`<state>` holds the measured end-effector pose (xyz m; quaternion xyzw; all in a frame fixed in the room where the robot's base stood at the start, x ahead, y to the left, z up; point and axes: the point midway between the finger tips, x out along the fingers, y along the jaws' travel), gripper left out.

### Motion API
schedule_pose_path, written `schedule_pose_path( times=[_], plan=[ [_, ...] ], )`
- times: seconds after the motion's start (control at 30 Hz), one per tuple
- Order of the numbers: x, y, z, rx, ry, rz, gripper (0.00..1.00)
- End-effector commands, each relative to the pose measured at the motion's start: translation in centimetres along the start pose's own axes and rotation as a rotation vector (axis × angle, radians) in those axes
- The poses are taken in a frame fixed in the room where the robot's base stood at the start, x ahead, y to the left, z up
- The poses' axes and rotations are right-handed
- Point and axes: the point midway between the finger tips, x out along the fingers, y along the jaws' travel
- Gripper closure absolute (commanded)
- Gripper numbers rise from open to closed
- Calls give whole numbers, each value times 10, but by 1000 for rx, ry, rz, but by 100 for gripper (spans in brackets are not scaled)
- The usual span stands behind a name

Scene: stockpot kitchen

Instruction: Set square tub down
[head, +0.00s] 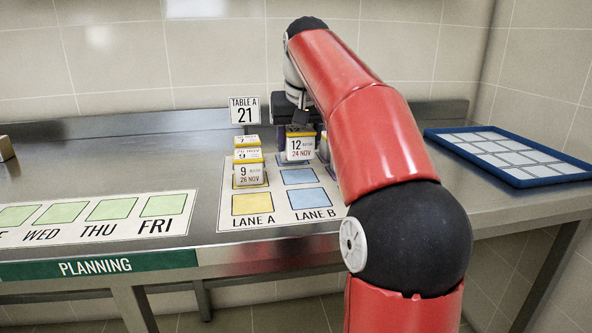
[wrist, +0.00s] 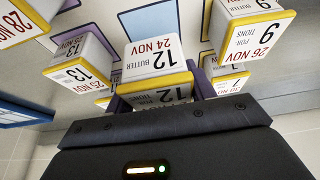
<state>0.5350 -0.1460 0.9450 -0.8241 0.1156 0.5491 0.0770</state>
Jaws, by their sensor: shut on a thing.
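A white square tub with a yellow band, marked 12 and 24 NOV (head: 300,147), is at the back of the Lane B column of the mat. In the wrist view the tub (wrist: 155,57) is between the purple fingers of my gripper (wrist: 157,95), which is shut on it. It looks upright, over or just behind the rear blue square. I cannot tell whether its base touches the mat. Two blue squares (head: 300,176) in front of it are bare.
The wrist view shows a tub marked 13 (wrist: 82,58) close on the left. A blue-rimmed tray (head: 503,180) lies right. A TABLE A 21 sign (head: 244,109) stands behind.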

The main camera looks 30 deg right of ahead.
Motion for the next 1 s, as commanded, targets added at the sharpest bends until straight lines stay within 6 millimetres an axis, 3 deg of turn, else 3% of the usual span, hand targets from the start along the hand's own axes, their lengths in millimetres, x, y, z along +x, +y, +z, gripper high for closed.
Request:
schedule_pose_path(
  times=[0.4, 0.83, 0.87, 1.0],
  plan=[
    [48, 8, 9, 3, 1, 1, 72],
    [50, 8, 10, 2, 0, 1, 72],
    [49, 8, 10, 2, 0, 0, 42],
    [49, 8, 10, 2, 0, 0, 24]
  ],
)
